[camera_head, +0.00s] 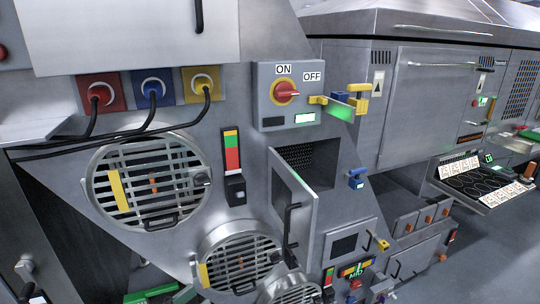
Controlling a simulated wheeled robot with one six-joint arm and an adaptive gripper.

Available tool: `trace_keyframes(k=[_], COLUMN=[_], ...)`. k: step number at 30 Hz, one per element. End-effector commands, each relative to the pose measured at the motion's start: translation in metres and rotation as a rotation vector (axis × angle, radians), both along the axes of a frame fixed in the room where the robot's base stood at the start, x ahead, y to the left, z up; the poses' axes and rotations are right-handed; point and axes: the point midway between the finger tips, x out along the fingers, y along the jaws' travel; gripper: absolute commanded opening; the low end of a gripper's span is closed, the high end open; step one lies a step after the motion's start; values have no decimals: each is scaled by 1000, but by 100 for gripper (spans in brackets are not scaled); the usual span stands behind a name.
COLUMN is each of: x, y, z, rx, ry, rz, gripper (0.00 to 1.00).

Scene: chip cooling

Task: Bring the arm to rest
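My gripper and arm do not show in the head view. A grey control box (263,106) labelled ON and OFF is mounted on the sloped metal machine (225,95). It carries a red knob (287,92) on a yellow ring, with the knob's handle pointing right. A small window below the knob glows green. A hatch door (293,212) with a black handle stands open beneath the box, beside a dark compartment (322,160).
Round grilled vents (148,182) cover the machine's lower left. Black cables run from red, blue (153,92) and yellow sockets. A yellow and blue latch (358,91) sticks out right of the box. A cooktop (478,182) and grey cabinets (435,105) stand right. Grey floor shows at lower right.

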Motion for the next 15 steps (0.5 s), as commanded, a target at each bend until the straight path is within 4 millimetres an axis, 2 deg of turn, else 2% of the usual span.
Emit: trace_keyframes(k=[8,11,15], x=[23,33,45], y=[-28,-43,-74], z=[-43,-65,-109], rx=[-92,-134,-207], ry=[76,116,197], rz=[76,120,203], gripper=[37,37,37])
